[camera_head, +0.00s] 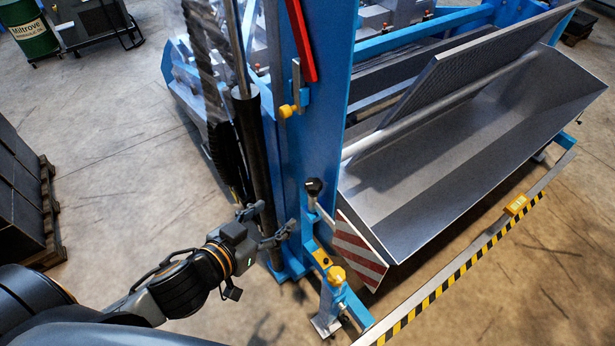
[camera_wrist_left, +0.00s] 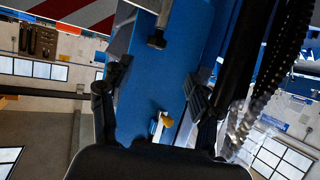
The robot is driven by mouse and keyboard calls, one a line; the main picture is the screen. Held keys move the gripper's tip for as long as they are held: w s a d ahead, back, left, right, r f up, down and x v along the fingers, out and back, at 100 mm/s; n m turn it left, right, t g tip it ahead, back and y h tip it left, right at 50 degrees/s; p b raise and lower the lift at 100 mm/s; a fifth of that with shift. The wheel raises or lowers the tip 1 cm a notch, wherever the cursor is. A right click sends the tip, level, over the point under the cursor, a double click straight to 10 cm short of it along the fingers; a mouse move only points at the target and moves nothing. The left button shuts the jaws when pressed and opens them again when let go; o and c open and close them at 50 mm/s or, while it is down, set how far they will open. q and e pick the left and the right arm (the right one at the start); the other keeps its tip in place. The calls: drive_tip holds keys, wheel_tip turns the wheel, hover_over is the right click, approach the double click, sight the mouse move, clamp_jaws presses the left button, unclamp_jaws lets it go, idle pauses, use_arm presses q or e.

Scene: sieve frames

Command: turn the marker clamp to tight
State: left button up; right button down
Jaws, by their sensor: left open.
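I cannot tell for sure which fitting is the marker clamp. A yellow star knob (camera_head: 337,276) sits on a blue bracket at the foot of the machine, below a red-and-white striped plate (camera_head: 358,250). A lever with a black ball knob (camera_head: 313,187) stands just above that bracket. Another yellow knob (camera_head: 287,110) with a metal strip is higher on the blue column. My left gripper (camera_head: 275,219) is open in front of the column's lower part, left of the black-knobbed lever. In the left wrist view, a yellow knob (camera_wrist_left: 167,120) shows between the spread fingers (camera_wrist_left: 155,88). Nothing is held.
The blue column (camera_head: 325,90) and a black cylinder (camera_head: 257,160) stand close to the gripper. A grey trough (camera_head: 470,150) and a black-and-yellow striped rail (camera_head: 440,288) lie to the right. Open floor (camera_head: 120,150) is at left.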

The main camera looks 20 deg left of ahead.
sight(308, 189)
use_arm(q)
drive_tip(key=p+x, duration=0.1)
drive_tip(key=x, duration=0.3)
drive_tip(key=p+x, duration=0.1)
drive_tip(key=x, duration=0.3)
drive_tip(key=r+p+x, duration=0.1)
drive_tip(key=x, duration=0.3)
drive_tip(key=shift+w+d, duration=0.1)
drive_tip(key=shift+d, duration=0.2)
drive_tip(key=shift+w+d+f, duration=0.2)
drive_tip(key=shift+w+f, duration=0.15)
drive_tip(key=shift+w, duration=0.25)
drive_tip(key=shift+c, duration=0.2)
drive_tip(key=c, duration=1.1)
